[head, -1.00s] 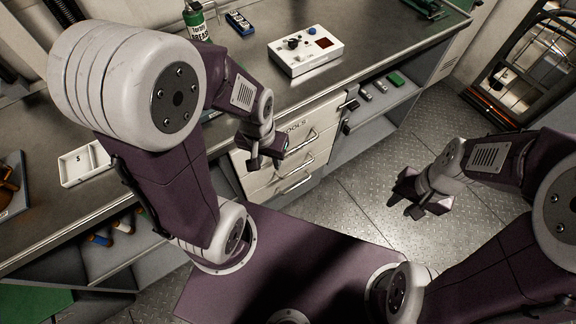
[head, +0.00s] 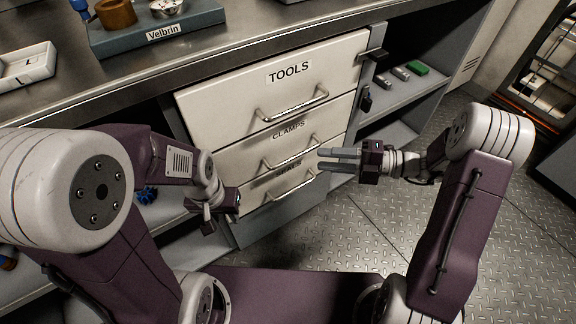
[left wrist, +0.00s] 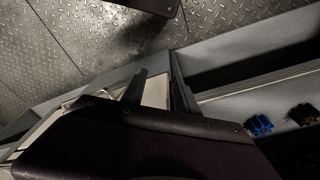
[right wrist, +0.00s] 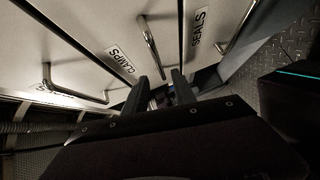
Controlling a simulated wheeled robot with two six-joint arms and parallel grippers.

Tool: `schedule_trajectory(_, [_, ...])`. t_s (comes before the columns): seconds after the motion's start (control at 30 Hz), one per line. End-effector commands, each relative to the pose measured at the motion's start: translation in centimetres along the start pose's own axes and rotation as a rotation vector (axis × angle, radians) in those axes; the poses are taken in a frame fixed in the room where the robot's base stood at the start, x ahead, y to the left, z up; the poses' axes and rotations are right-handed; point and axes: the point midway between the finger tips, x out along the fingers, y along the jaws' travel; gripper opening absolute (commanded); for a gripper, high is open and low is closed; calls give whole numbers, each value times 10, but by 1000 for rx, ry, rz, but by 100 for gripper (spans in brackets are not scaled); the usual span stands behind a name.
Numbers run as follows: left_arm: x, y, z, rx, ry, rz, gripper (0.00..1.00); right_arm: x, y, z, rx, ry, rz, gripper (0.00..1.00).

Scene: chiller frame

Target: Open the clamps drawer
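The clamps drawer (head: 240,162) is the middle of three pale drawers in the head view and looks shut. Its bar handle (head: 292,155) sits below the CLAMPS label. In the right wrist view, the clamps handle (right wrist: 151,45) stands just beyond the fingertips, its lower end seen in the gap between them. My right gripper (head: 320,159) is open and empty at the right end of the drawer fronts, fingers pointing left. I cannot tell whether it touches the handle. My left gripper (head: 207,220) is open and empty, low in front of the cabinet's left side.
The tools drawer (head: 215,103) is above and the seals drawer (head: 250,200) below, both with bar handles. A dark latch (head: 372,56) and a padlock (head: 366,98) are at the cabinet's right edge. Open shelves (head: 400,95) flank the drawers. Diamond-plate floor (head: 500,230) is free at right.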

Motion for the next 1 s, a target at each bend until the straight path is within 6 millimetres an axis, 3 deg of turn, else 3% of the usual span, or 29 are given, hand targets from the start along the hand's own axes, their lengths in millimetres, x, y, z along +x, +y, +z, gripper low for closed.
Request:
schedule_trajectory(0.17, [15, 0, 1, 0, 1, 0, 36, 19, -4, -1, -6, 6, -3, 32])
schedule_trajectory(0.5, [55, -1, 6, 0, 0, 0, 36, 83, -4, -2, -6, 6, -5, 32])
schedule_trajectory(0.87, [56, -1, 6, 0, 0, 0, 36, 91, 1, -2, -4, 3, -5, 32])
schedule_trajectory(0.97, [56, -1, 6, 0, 0, 0, 36, 91, 1, -2, -4, 3, -5, 4])
schedule_trajectory(1.0, [56, -1, 6, 0, 0, 0, 36, 91, 1, -2, -4, 3, -5, 0])
